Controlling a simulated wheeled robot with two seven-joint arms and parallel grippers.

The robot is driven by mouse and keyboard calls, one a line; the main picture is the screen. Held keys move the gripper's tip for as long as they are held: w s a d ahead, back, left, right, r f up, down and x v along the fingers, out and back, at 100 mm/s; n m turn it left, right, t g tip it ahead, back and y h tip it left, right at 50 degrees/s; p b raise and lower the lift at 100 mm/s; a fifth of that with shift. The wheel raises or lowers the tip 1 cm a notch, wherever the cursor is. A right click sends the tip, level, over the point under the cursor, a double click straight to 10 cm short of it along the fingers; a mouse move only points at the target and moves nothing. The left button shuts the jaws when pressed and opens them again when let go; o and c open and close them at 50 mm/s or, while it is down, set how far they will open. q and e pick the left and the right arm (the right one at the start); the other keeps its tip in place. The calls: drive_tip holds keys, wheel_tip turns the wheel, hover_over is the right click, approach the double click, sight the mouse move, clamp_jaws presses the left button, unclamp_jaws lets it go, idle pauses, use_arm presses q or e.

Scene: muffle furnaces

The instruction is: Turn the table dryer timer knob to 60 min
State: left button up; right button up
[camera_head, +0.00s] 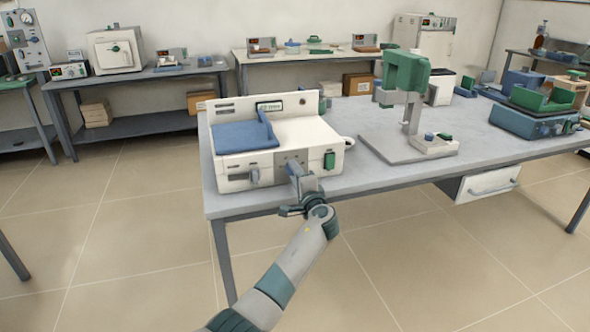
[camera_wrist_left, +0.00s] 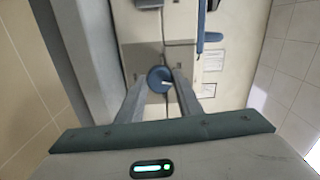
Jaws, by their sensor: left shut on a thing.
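The table dryer (camera_head: 245,168) is a white box with a blue lid (camera_head: 245,136), standing at the left end of the grey table. Its round blue timer knob (camera_wrist_left: 159,79) shows in the left wrist view, with a white pointer mark aimed to the right. My left gripper (camera_head: 297,176) reaches the dryer's front face; in the left wrist view my left gripper (camera_wrist_left: 158,92) has one finger on each side of the knob and is shut on it. The dial markings are too small to read. My right gripper is not in view.
A green switch (camera_head: 330,160) sits right of the knob on the dryer's front. A stand with a green head (camera_head: 405,70) and a blue-based device (camera_head: 535,122) stand further right on the table (camera_head: 375,180). The floor in front is clear.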

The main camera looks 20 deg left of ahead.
use_arm(q)
drive_tip(key=m+p, duration=0.4)
drive_tip(key=m, duration=0.2)
drive_tip(key=shift+r, duration=0.2)
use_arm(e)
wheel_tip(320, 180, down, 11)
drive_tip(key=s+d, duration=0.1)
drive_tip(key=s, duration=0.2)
use_arm(q)
drive_tip(key=shift+m+p, duration=0.45)
drive_tip(key=shift+m, duration=0.25)
drive_tip(key=m+p, duration=0.2)
drive_tip(key=m, duration=0.1)
drive_tip(key=shift+f+m+p, duration=0.15)
drive_tip(key=shift+m+p, duration=0.8)
drive_tip(key=shift+m, duration=0.65)
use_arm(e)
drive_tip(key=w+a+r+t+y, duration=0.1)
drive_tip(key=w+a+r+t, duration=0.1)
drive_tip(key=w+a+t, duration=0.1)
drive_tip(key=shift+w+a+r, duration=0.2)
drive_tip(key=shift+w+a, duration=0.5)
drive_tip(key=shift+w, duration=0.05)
use_arm(q)
drive_tip(key=o, duration=1)
drive_tip(key=shift+o, duration=0.2)
drive_tip(key=shift+d, duration=0.1)
